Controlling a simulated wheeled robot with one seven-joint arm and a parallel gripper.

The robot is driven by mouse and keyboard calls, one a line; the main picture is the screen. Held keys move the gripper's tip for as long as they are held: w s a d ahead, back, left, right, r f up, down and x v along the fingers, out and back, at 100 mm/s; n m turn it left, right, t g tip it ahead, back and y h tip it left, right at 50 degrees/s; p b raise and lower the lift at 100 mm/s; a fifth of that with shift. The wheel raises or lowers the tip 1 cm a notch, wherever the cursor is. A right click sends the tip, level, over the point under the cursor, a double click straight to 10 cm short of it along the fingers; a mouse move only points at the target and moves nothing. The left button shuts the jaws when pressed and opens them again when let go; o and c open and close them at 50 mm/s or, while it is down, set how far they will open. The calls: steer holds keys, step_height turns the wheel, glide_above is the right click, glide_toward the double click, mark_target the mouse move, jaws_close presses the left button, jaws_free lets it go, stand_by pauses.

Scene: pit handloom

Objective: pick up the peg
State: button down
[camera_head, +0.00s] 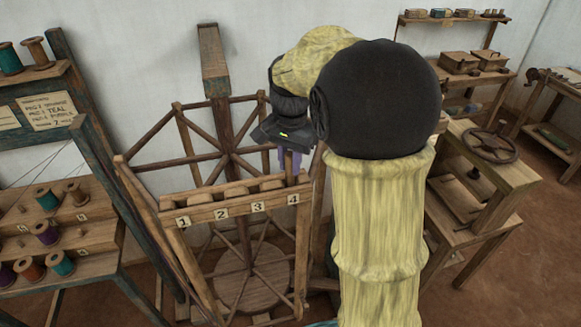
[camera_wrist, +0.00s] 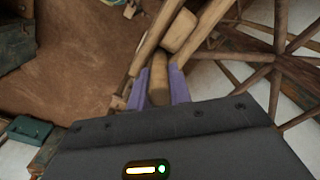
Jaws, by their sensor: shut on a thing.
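The wooden peg (camera_wrist: 158,82) is a short rounded piece between the two purple fingers of my gripper (camera_wrist: 159,76) in the wrist view. The fingers are shut on it, one on each side. In the head view, my gripper (camera_head: 290,161) points down at the right end of the numbered wooden rail (camera_head: 238,208), above label 4 (camera_head: 294,198). The peg is mostly hidden there by the fingers and the rail. I cannot tell whether it still touches the rail.
A spoked wooden reel (camera_head: 233,158) stands behind the rail. Another wooden peg (camera_wrist: 179,32) sits close by in the wrist view. A spool rack (camera_head: 60,240) is at left. A wooden stand with a wheel (camera_head: 490,144) is at right.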

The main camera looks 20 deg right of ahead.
step_height(320, 180, up, 9)
steer(key=shift+b, duration=0.95)
steer(key=shift+f, duration=0.15)
